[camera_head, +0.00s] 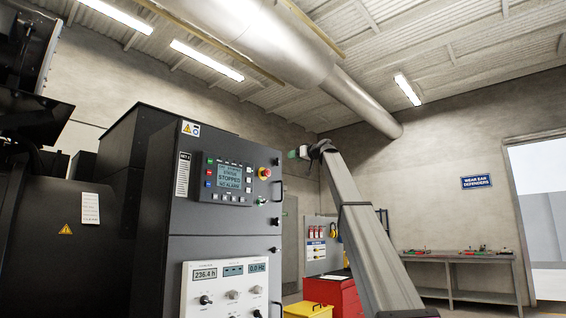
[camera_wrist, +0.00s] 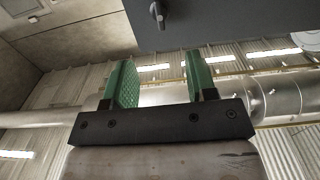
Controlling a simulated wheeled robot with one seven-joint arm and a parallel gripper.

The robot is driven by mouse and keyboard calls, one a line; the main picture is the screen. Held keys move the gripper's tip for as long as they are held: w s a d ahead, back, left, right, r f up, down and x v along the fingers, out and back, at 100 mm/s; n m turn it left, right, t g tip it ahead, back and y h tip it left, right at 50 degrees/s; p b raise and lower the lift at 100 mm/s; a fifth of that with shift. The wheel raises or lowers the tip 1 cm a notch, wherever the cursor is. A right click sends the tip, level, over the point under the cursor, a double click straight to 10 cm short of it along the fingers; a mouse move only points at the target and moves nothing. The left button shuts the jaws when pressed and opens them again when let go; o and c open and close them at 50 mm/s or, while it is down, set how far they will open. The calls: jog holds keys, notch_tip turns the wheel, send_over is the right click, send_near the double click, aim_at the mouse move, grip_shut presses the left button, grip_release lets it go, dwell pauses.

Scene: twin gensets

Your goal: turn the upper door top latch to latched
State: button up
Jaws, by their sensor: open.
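The upper door (camera_head: 222,205) of the dark cabinet carries a control panel. Its top latch (camera_head: 276,161) is a small dark handle at the upper right edge; its turn is too small to read. In the wrist view a dark latch handle (camera_wrist: 158,14) stands out from a dark grey panel at the top edge. It seems to be the same latch. My gripper (camera_head: 298,153) is to the right of the top latch, at about its height.
A second handle (camera_head: 275,221) sits lower on the door edge. A red emergency stop button (camera_head: 264,173) is near the top latch. A red cabinet (camera_head: 334,293), a yellow box (camera_head: 308,311) and a workbench (camera_head: 465,258) stand behind. Open air surrounds my gripper's right side.

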aim_at(274, 161)
jog(key=x, duration=1)
jog(key=shift+w+a+r, duration=0.2)
jog(key=shift+w+a, duration=0.05)
jog(key=shift+a, duration=0.1)
jog(key=c, duration=0.9)
